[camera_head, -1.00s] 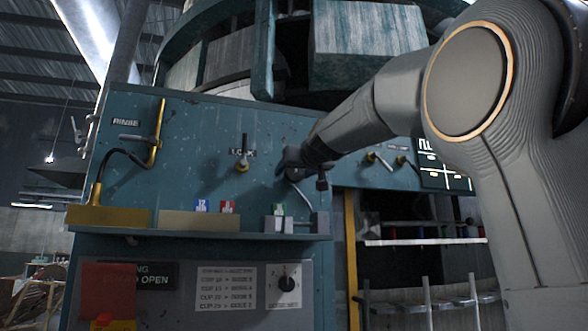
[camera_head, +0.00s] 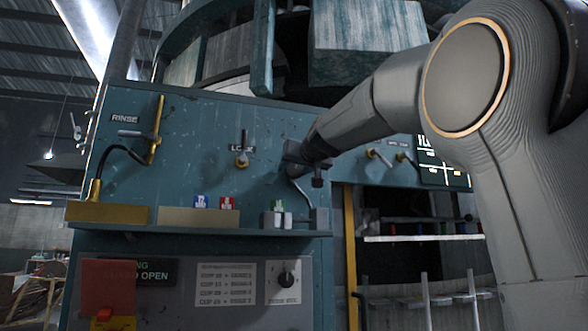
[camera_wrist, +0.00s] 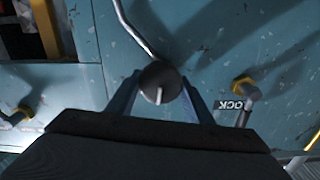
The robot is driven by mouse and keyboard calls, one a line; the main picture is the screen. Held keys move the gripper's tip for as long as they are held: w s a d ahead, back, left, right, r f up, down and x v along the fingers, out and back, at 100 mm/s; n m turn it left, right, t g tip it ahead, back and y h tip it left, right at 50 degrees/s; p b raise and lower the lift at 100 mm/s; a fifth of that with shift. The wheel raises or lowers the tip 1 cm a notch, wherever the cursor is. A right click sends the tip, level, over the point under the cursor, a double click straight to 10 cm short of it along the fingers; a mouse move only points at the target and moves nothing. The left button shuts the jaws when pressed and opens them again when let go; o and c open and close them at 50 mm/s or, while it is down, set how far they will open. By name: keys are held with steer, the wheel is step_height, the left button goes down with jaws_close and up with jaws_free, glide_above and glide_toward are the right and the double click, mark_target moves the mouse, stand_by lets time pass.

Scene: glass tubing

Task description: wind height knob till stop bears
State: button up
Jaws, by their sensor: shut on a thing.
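The height knob (camera_wrist: 153,72), a dark round knob with a pale pointer mark, sits between the fingers of my gripper (camera_wrist: 161,90) in the wrist view. The fingers are shut on its two sides. In the head view my gripper (camera_head: 298,165) is against the teal panel (camera_head: 205,125), right of the lock lever (camera_head: 243,152), and hides the knob. I cannot make out a stop or whether anything bears on it.
A thin bent rod (camera_wrist: 134,28) runs close beside the knob. A narrow ledge (camera_head: 180,232) below carries small blocks with blue, red and green marks. A brass rinse lever (camera_head: 157,130) stands at left. A rack opening (camera_head: 420,210) lies at right.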

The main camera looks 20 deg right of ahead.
steer(key=m+p, duration=0.1)
steer(key=m, duration=0.5)
steer(key=shift+d+f, duration=0.1)
steer(key=shift+d, duration=0.05)
steer(key=shift+m, duration=0.3)
steer(key=o, duration=1)
steer(key=shift+s, duration=0.1)
steer(key=s+b, duration=0.3)
steer(key=s, duration=0.4)
steer(key=shift+s, duration=0.3)
